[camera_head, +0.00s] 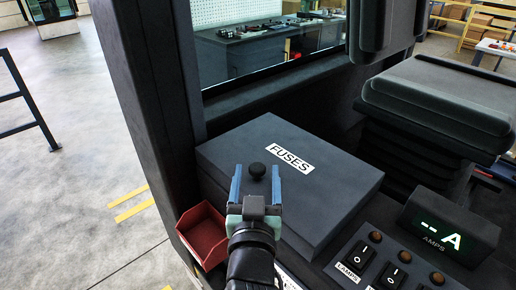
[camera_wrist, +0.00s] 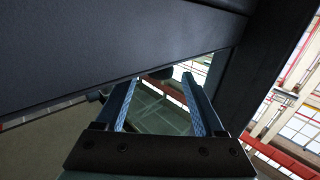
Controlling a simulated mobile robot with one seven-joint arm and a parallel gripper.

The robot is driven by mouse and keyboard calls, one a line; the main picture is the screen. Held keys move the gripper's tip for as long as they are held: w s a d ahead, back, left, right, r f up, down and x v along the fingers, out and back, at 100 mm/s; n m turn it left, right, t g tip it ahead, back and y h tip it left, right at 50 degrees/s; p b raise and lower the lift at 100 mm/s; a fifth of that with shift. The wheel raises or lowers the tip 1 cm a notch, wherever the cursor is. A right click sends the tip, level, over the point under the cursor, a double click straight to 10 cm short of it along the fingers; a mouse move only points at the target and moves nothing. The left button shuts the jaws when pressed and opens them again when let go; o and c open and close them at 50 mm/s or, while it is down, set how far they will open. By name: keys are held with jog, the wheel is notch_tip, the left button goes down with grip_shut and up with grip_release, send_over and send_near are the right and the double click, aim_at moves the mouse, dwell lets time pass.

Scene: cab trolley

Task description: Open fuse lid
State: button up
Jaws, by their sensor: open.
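The fuse lid (camera_head: 305,205) is a dark grey, box-like cover with a white "FUSES" label (camera_head: 290,157). It looks shut. A round black knob (camera_head: 257,170) shows at its left front part. My gripper (camera_head: 256,182) is open, with its two blue fingers on either side of the knob in the head view; I cannot tell whether they touch it. In the wrist view my gripper (camera_wrist: 160,92) shows both fingers apart, with the dark knob (camera_wrist: 162,73) between and beyond their tips. A dark panel fills the upper part of that view.
A red open bin (camera_head: 203,236) is at the left of the lid. A switch panel with lamp switches (camera_head: 358,256) and a lit amps display (camera_head: 440,236) are at the right. A dark seat (camera_head: 440,95) is behind, and a cab pillar (camera_head: 150,90) rises at the left.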

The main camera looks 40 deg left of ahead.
aim_at(258, 157)
jog(key=shift+p+x, duration=0.9)
jog(key=shift+x, duration=2)
jog(key=shift+c, duration=0.2)
grip_shut()
